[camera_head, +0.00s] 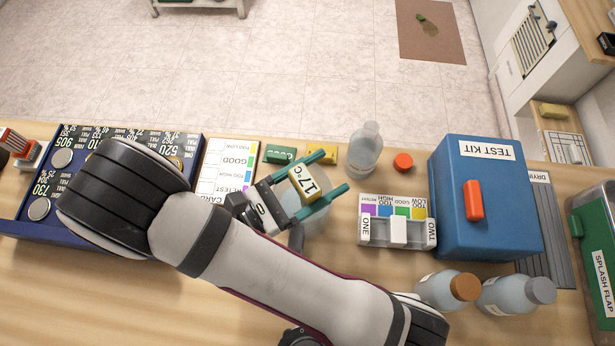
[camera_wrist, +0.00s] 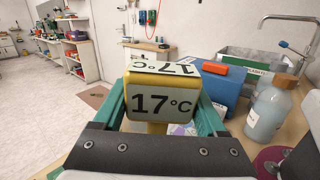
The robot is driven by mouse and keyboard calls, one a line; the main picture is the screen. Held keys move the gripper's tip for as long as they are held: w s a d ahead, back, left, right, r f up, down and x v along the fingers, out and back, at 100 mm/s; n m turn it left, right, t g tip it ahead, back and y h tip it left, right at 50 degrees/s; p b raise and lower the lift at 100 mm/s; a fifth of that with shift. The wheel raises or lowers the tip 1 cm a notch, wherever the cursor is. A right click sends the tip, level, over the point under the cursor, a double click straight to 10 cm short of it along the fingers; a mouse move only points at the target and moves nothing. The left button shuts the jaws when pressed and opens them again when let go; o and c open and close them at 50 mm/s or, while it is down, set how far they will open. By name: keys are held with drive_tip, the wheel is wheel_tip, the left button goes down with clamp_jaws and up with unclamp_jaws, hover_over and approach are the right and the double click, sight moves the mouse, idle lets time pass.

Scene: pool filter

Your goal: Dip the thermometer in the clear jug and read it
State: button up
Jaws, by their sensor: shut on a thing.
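The thermometer (camera_head: 304,182) has a yellow block head with a pale face reading 17 °C. My gripper (camera_head: 331,173) is shut on this head, one green finger on each side. In the wrist view the thermometer (camera_wrist: 160,104) fills the space between the fingers of my gripper (camera_wrist: 160,118), and its reading is upright and clear. The clear jug (camera_head: 318,222) stands on the bench directly below the head in the head view, partly hidden by my gripper. The thermometer's lower end is hidden, so I cannot tell how deep it sits in the jug.
A colour card (camera_head: 225,165) and blue tray (camera_head: 40,190) lie to the left. A clear bottle (camera_head: 366,150), red cap (camera_head: 403,162), test comparator (camera_head: 397,228) and blue test kit (camera_head: 480,195) stand to the right. Two capped bottles (camera_head: 440,290) (camera_head: 510,294) stand near the front.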

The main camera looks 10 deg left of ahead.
drive_tip(key=shift+w+a+f+n+y, duration=0.2)
drive_tip(key=shift+w+f+n+y, duration=0.15)
drive_tip(key=shift+f, duration=0.2)
drive_tip(key=shift+w+a+f+n+y, duration=0.25)
drive_tip(key=shift+f+n, duration=0.1)
drive_tip(key=shift+f, duration=0.2)
wheel_tip(320, 180, up, 16)
drive_tip(key=shift+r, duration=0.1)
